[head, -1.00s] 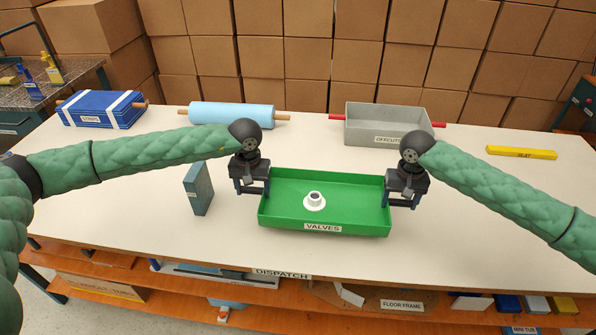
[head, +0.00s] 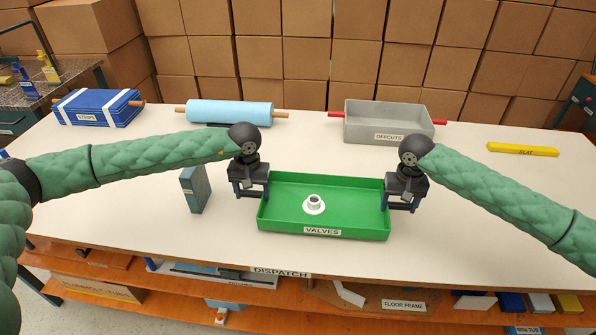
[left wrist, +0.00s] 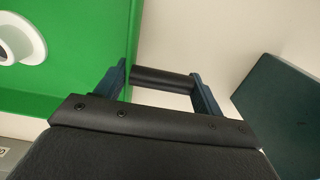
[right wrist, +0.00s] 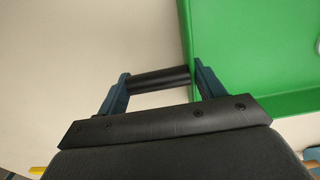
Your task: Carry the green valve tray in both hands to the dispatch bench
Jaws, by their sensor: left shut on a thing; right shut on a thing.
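The green valve tray (head: 290,212), labelled VALVES, is level in the middle of the head view, over the front part of the dispatch bench (head: 130,215). I cannot tell if it touches the bench top. A white round valve part (head: 314,205) stands inside it. My left gripper (head: 252,196) is shut on the dark handle bar (left wrist: 162,80) at the tray's left end. My right gripper (head: 403,207) is shut on the dark handle bar (right wrist: 158,79) at its right end. The wrist views show green tray walls beside both grippers.
A dark teal block (head: 195,190) stands left of the tray, close to my left gripper. Behind are a blue strapped case (head: 98,108), a light blue roll (head: 230,112), a grey OFFCUTS bin (head: 388,122) and a yellow slat (head: 523,149). The bench's front edge is close before the tray.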

